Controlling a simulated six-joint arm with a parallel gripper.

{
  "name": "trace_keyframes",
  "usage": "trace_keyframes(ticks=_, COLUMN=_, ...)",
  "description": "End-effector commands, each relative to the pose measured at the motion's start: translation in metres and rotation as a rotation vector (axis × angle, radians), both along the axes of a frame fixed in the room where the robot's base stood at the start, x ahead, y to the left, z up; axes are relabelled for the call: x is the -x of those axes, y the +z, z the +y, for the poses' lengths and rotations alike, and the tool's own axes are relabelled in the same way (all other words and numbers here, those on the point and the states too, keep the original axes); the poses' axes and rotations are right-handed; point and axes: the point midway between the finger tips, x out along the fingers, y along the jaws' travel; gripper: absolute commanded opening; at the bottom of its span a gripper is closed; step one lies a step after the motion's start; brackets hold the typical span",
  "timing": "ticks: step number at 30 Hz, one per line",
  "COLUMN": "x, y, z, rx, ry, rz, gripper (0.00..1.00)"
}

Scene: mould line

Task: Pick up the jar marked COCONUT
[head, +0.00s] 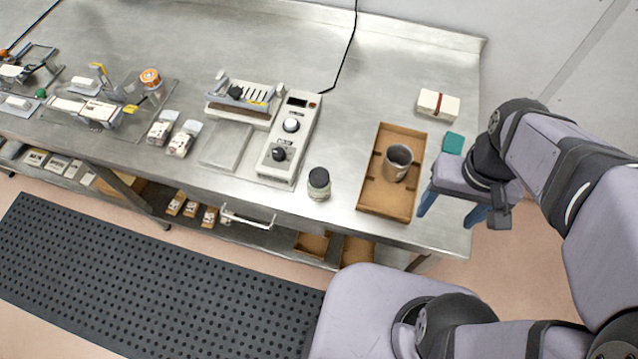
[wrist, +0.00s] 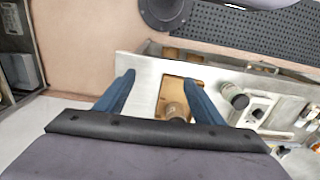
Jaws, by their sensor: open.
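A jar (head: 318,184) with a dark lid and a pale label stands upright near the front edge of the steel bench, left of a brown tray. In the wrist view the jar (wrist: 236,96) is to the right of my fingers. Its lettering is too small to read, so I cannot tell whether it says COCONUT. My gripper (head: 451,210) has its blue fingers spread wide and empty. It is at the right end of the bench, right of the tray and well apart from the jar. In the wrist view my gripper (wrist: 158,78) points toward the bench.
A control box (head: 290,140) stands left of the jar. A teal block (head: 453,143) and a strapped white pack (head: 438,104) are behind my gripper. The back middle is clear.

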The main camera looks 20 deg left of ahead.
Motion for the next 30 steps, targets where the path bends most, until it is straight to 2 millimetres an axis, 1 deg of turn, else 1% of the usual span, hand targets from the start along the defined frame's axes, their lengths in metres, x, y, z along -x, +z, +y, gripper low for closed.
trace_keyframes(ticks=1, x=0.001, y=-0.007, z=0.002, rx=0.019, ry=0.059, rz=0.026, gripper=0.62)
trace_keyframes(ticks=5, x=0.001, y=-0.014, z=0.005, rx=0.072, ry=0.197, rz=0.078, gripper=0.62)
trace_keyframes(ticks=11, x=-0.003, y=-0.025, z=0.008, rx=0.19, ry=0.47, rz=0.18, gripper=0.62)
trace_keyframes(ticks=14, x=-0.009, y=-0.031, z=0.011, rx=0.282, ry=0.656, rz=0.248, gripper=0.62)
trace_keyframes(ticks=17, x=-0.022, y=-0.036, z=0.018, rx=0.413, ry=0.885, rz=0.326, gripper=0.62)
trace_keyframes(ticks=19, x=-0.036, y=-0.038, z=0.028, rx=0.532, ry=1.059, rz=0.387, gripper=0.62)
trace_keyframes(ticks=21, x=-0.051, y=-0.038, z=0.043, rx=0.662, ry=1.225, rz=0.442, gripper=0.62)
trace_keyframes(ticks=23, x=-0.063, y=-0.036, z=0.059, rx=0.78, ry=1.354, rz=0.484, gripper=0.62)
trace_keyframes(ticks=26, x=-0.082, y=-0.031, z=0.097, rx=0.997, ry=1.545, rz=0.54, gripper=0.62)
trace_keyframes(ticks=27, x=-0.087, y=-0.029, z=0.114, rx=1.084, ry=1.608, rz=0.557, gripper=0.62)
trace_keyframes(ticks=29, x=-0.092, y=-0.025, z=0.14, rx=1.206, ry=1.683, rz=0.575, gripper=0.62)
trace_keyframes(ticks=30, x=-0.093, y=-0.022, z=0.157, rx=1.284, ry=1.722, rz=0.582, gripper=0.62)
